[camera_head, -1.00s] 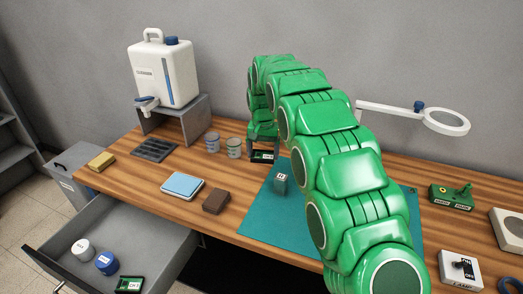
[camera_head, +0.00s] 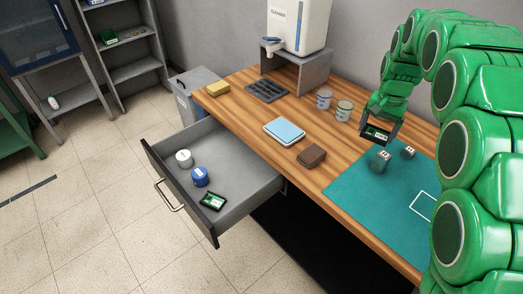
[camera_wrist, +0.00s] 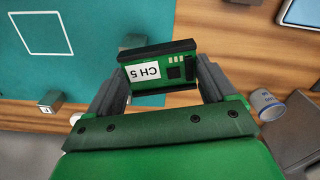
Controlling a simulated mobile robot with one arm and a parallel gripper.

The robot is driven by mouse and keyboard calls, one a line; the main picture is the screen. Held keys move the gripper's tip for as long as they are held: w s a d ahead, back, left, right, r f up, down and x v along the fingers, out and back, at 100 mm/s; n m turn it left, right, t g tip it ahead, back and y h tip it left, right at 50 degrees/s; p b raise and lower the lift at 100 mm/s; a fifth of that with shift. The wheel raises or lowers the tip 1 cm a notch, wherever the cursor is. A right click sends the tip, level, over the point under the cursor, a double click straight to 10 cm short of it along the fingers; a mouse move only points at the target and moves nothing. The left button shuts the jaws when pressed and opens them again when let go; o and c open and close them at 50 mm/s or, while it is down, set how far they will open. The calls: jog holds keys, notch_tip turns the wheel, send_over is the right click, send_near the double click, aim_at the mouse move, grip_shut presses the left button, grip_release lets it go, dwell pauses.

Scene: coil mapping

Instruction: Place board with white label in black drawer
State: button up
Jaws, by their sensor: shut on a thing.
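My gripper (camera_head: 379,132) is shut on a small green circuit board (camera_wrist: 176,72) with a white label reading "CH 5". The board sits between the two fingers in the wrist view, over the wooden table near the back edge of the teal mat (camera_head: 350,188). The drawer (camera_head: 246,184) is pulled open at the table's left front, with a black front panel and grey inside. It holds a white round container (camera_head: 184,158), a blue one (camera_head: 200,177) and another green board (camera_head: 212,202) near its front right. The gripper is well to the right of the drawer.
A dark tray (camera_head: 267,91) and yellow sponge (camera_head: 217,89) sit farther left. The drawer's rear and left floor have free room.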

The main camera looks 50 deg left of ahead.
aim_at(249, 189)
jog(key=s+a+f+n, duration=0.1)
jog(key=s+a, duration=0.2)
jog(key=a, duration=0.2)
jog(key=s+a+f+n, duration=0.1)
jog(key=s+a+f, duration=0.1)
jog(key=s+a, duration=0.2)
jog(key=s+a+f+n, duration=0.1)
jog(key=s+a+f, duration=0.1)
jog(key=s+a, duration=0.2)
jog(key=shift+a+f, duration=0.25)
jog(key=shift+a, duration=0.9)
jog(key=s+a+f+n, duration=0.2)
jog(key=s+a+f, duration=0.1)
jog(key=s+a, duration=0.4)
jog(key=s+a+f+n, duration=0.1)
jog(key=s+a+f, duration=0.3)
jog(key=s, duration=0.5)
jog(key=f, duration=1.1)
jog(key=a+f, duration=0.1)
jog(key=f, duration=0.5)
jog(key=shift+s+f, duration=0.1)
jog(key=shift+s, duration=0.05)
jog(key=shift+f, duration=0.1)
jog(key=o, duration=0.8)
jog(key=shift+o, duration=0.2)
notch_tip(249, 189, up, 12)
